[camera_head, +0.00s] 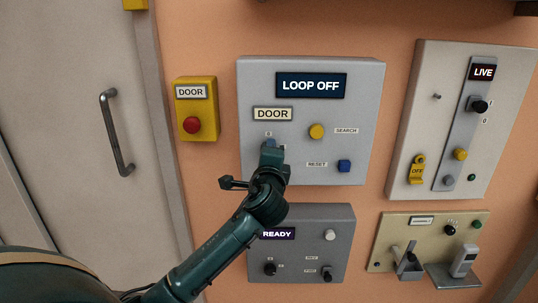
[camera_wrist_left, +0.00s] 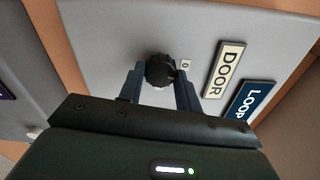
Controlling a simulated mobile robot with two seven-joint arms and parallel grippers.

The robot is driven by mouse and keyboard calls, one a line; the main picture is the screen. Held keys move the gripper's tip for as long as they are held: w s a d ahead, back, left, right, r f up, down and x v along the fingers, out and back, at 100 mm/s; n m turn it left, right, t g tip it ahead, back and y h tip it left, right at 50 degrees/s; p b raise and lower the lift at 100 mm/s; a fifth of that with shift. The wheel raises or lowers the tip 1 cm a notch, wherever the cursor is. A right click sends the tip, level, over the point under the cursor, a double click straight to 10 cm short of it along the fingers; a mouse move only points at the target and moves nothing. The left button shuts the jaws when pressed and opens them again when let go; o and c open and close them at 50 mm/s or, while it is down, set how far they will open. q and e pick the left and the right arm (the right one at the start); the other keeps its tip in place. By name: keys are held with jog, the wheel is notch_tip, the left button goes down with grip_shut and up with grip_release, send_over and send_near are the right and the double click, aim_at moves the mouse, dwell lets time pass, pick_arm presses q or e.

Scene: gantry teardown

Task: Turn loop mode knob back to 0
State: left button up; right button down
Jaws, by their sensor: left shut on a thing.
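The loop mode knob (camera_wrist_left: 160,70) is black and ribbed, and sits beside a small "0" label (camera_wrist_left: 185,64) in the left wrist view. My left gripper (camera_wrist_left: 161,84) is shut on the knob, with one finger on each side of it. In the head view my left gripper (camera_head: 272,150) is at the grey door panel (camera_head: 360,100), below the "DOOR" label (camera_head: 272,114), and hides the knob. The panel's display (camera_head: 311,85) reads "LOOP OFF". The knob's pointer cannot be made out. My right gripper is not in view.
Close to the gripper are a yellow search button (camera_head: 316,131) and a blue reset button (camera_head: 344,166). A yellow box with a red button (camera_head: 192,125) is to the left. Below is a grey "READY" panel (camera_head: 340,215); to the right is a "LIVE" panel (camera_head: 425,100).

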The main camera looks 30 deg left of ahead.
pick_arm(q)
jog(key=shift+n, duration=1)
jog(key=o, duration=1)
jog(key=v, duration=1.3)
jog(key=shift+b, duration=0.35)
jog(key=shift+d, duration=0.1)
